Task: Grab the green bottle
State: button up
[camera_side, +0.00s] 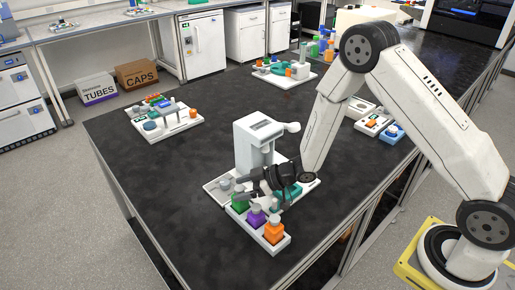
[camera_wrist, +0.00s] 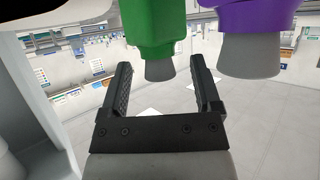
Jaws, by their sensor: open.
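The green bottle (camera_side: 239,203) stands upright in a white tray (camera_side: 262,240), in a row beside the purple bottle (camera_side: 256,217) and the orange bottle (camera_side: 274,233). My gripper (camera_side: 243,187) is low over the tray, at the green bottle's neck height. In the wrist view, the green bottle (camera_wrist: 148,25) appears upside down, with its grey cap between the two open black fingers of my gripper (camera_wrist: 160,68). A gap shows on both sides of the cap. The purple bottle (camera_wrist: 250,22) is just outside the right finger.
A white bench device (camera_side: 250,145) stands close behind my gripper. Trays of small items stand at the left (camera_side: 165,120) and back (camera_side: 285,75) of the black table (camera_side: 205,85). The table's left half is mostly clear.

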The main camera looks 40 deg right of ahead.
dwell(0.4)
grip_shut()
dwell(1.3)
